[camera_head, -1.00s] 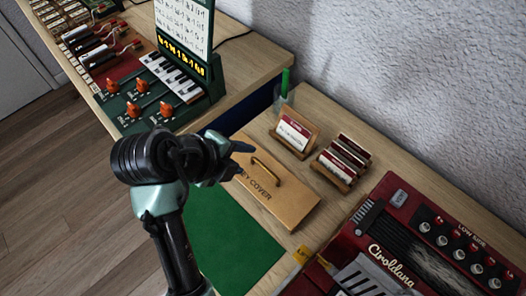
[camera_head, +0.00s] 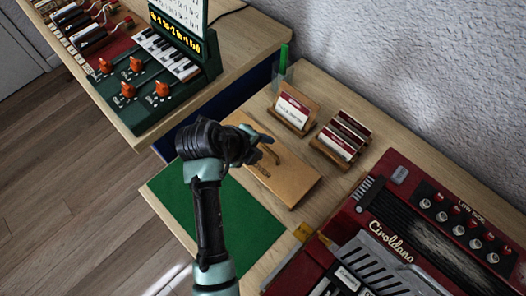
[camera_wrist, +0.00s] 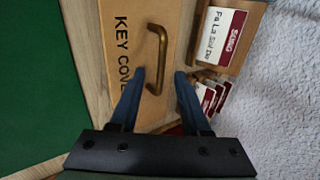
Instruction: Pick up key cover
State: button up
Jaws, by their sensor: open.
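The key cover (camera_head: 292,184) is a flat wooden board with a curved brass handle and black lettering, lying on the table. In the wrist view my gripper (camera_wrist: 160,76) is open and empty. Its fingers point toward the board, with the handle's lower end between the fingertips. I cannot tell the height gap.
A green mat (camera_head: 246,222) lies in front of the board. A card stand (camera_head: 295,110), a rack of cards (camera_head: 341,140) and a cup with a green pen (camera_head: 283,72) stand behind it. A red accordion (camera_head: 410,222) is at right, a green keyboard device (camera_head: 160,75) at left.

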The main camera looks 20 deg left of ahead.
jog(key=shift+x, duration=0.8)
grip_shut()
jog(key=shift+r, duration=0.1)
dwell(0.7)
